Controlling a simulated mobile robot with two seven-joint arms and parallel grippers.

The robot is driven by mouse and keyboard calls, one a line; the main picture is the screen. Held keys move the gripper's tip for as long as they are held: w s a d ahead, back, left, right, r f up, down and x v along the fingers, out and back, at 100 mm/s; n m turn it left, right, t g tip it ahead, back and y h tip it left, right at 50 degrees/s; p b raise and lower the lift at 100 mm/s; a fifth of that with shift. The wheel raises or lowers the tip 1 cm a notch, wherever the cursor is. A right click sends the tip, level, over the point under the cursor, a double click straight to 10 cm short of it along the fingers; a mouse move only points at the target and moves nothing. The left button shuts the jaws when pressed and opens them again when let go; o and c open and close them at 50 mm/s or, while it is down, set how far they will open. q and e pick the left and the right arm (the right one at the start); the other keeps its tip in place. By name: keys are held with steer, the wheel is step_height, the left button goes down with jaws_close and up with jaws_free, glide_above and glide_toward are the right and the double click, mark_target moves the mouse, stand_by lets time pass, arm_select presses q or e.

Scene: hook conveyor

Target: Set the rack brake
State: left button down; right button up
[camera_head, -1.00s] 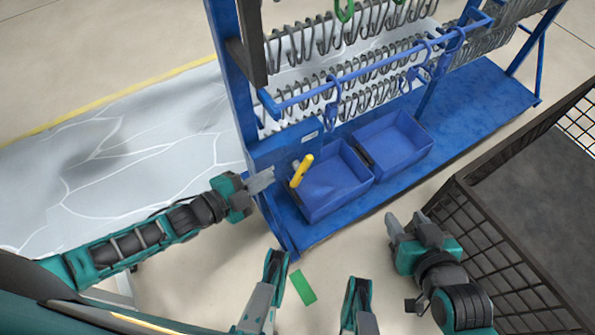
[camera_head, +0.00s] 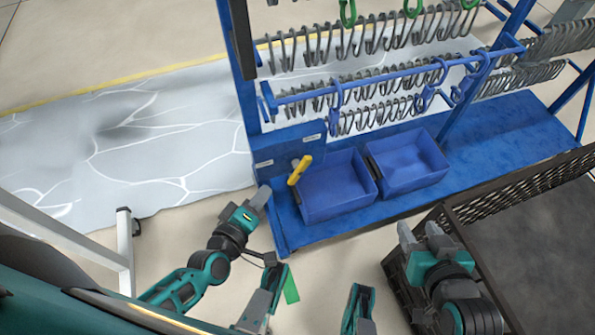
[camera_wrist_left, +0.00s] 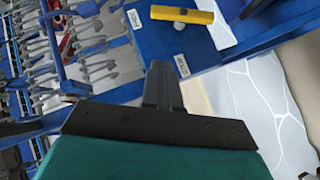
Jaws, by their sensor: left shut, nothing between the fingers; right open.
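The rack (camera_head: 470,115) is a blue frame hung with rows of metal hooks. A yellow handle (camera_head: 300,169), which looks like the brake lever, sits tilted on a pale pivot on a blue plate (camera_head: 275,150) at the rack's lower left. The handle also shows in the left wrist view (camera_wrist_left: 182,14), at the top. My left gripper (camera_head: 262,196) is shut and empty, below and left of the handle and apart from it. Its shut fingers also show in the left wrist view (camera_wrist_left: 160,85). My right gripper (camera_head: 420,232) is open and empty at the lower right, by the dark crate.
Two blue bins (camera_head: 335,187) (camera_head: 408,160) stand on the rack's base, just right of the handle. A dark mesh crate (camera_head: 520,200) fills the right side. A grey-white sheet (camera_head: 150,140) lies on the floor at left. Green hooks (camera_head: 348,12) hang at the top.

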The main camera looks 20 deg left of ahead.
arm_select(q)
steer(key=shift+s+f+n, duration=0.1)
steer(key=shift+s+n, duration=0.15)
steer(key=shift+n, duration=0.45)
arm_select(e)
steer(key=shift+w, duration=0.1)
arm_select(q)
steer(key=b, duration=0.3)
glide_toward(301, 162)
steer(key=w+a, duration=0.2)
steer(key=w, duration=0.1)
steer(key=w+d+f+b, duration=0.1)
steer(key=w+d+f, duration=0.1)
steer(key=shift+w+d, duration=0.25)
steer(key=shift+w, duration=0.05)
arm_select(e)
steer(key=shift+w+a+f+y, duration=0.15)
steer(key=shift+a+f, duration=0.1)
steer(key=shift+f, duration=0.3)
steer(key=shift+w+a+f+y, duration=0.1)
steer(key=shift+a+f+y, duration=0.1)
steer(key=shift+f, duration=0.35)
arm_select(q)
steer(key=shift+w+d, duration=0.1)
steer(key=shift+d, duration=0.05)
arm_select(e)
steer(key=shift+s+f, duration=0.2)
steer(key=shift+s, duration=0.05)
